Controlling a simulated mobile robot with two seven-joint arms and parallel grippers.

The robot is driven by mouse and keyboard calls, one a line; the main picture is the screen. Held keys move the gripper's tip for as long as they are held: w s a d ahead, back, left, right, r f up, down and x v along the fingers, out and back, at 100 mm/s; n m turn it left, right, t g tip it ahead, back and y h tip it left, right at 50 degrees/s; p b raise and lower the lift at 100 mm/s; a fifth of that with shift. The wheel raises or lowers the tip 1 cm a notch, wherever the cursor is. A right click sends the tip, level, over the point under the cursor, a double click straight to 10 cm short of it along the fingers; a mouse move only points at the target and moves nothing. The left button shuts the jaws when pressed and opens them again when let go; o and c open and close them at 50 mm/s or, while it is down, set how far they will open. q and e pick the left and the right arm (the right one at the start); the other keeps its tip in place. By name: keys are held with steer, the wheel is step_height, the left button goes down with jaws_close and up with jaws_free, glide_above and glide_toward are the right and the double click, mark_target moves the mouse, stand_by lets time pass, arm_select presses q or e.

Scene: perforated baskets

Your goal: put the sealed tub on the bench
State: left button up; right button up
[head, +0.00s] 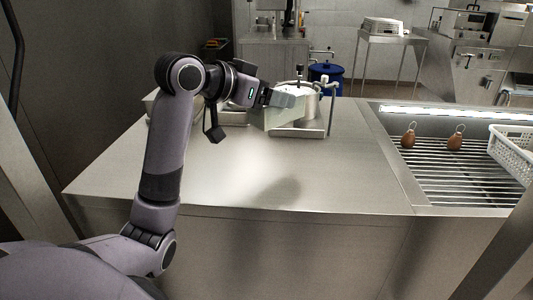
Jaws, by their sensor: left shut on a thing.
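My left gripper (268,97) reaches over the far part of the steel bench (240,180). It is shut on a pale grey-green tub (284,113), which looks like the sealed tub. The tub is tilted, and the fingers cover part of it. I cannot tell whether its underside touches anything. My right gripper is out of view.
A metal apparatus with a round vessel (313,104) stands close behind the tub. At right, two brown looped objects (408,137) (455,139) and a white perforated basket (514,150) rest on a slatted rack (450,178). The bench's near part is clear.

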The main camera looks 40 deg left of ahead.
arm_select(q)
step_height(320, 180, down, 15)
steer(key=b, duration=0.2)
steer(key=shift+r+b, duration=0.15)
steer(key=shift+b, duration=0.15)
steer(key=o, duration=1.3)
